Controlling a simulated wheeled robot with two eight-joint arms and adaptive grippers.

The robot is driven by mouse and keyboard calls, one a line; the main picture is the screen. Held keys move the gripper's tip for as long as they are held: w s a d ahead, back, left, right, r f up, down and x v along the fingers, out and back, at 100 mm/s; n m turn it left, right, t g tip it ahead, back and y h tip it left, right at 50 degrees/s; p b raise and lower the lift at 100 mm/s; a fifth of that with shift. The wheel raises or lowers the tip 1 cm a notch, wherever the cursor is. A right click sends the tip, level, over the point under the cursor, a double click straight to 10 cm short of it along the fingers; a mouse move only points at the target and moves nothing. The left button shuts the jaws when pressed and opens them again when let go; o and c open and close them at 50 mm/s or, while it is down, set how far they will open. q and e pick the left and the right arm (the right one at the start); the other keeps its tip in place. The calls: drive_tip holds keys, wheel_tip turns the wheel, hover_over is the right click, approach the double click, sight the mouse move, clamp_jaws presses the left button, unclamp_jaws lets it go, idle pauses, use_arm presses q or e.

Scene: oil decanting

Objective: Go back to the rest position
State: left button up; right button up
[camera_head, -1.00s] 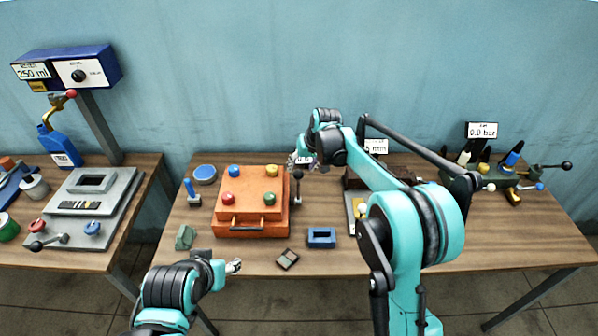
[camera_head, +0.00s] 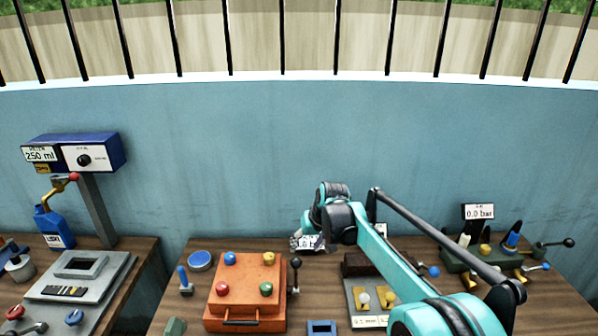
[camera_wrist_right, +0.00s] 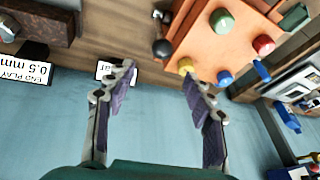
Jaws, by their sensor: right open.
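My right gripper (camera_head: 303,243) is raised behind the orange box, near the wall and above the table's back edge. In the right wrist view my right gripper (camera_wrist_right: 158,85) has its two fingers spread wide with nothing between them. The orange box (camera_head: 245,296) with red, blue, yellow and green knobs stands on the table to the left of it. The box also shows upside down in the right wrist view (camera_wrist_right: 215,50). A dark lever with a black ball (camera_head: 295,263) stands at the box's right side. My left gripper is out of view.
A blue frame (camera_head: 321,327) lies at the front. A dispenser (camera_head: 75,155) reading 250 ml stands on the left table. The blue wall is close behind.

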drive_tip(key=s+d+m+t+h+b, duration=0.15)
drive_tip(key=s+d, duration=0.35)
drive_tip(key=s, duration=0.5)
drive_tip(key=s+d+n+b, duration=0.1)
drive_tip(key=s+d+b, duration=0.25)
drive_tip(key=s, duration=0.55)
drive_tip(key=s+d+f+t+b, duration=0.1)
drive_tip(key=s+d+f, duration=0.2)
drive_tip(key=s+f, duration=0.2)
drive_tip(key=s+d+f+m+h+b, duration=0.1)
drive_tip(key=s+d+f, duration=0.2)
drive_tip(key=s, duration=0.8)
drive_tip(key=shift+f+t+b, duration=0.35)
drive_tip(key=shift+f, duration=0.5)
drive_tip(key=shift+d+m, duration=0.1)
drive_tip(key=shift+m, duration=0.15)
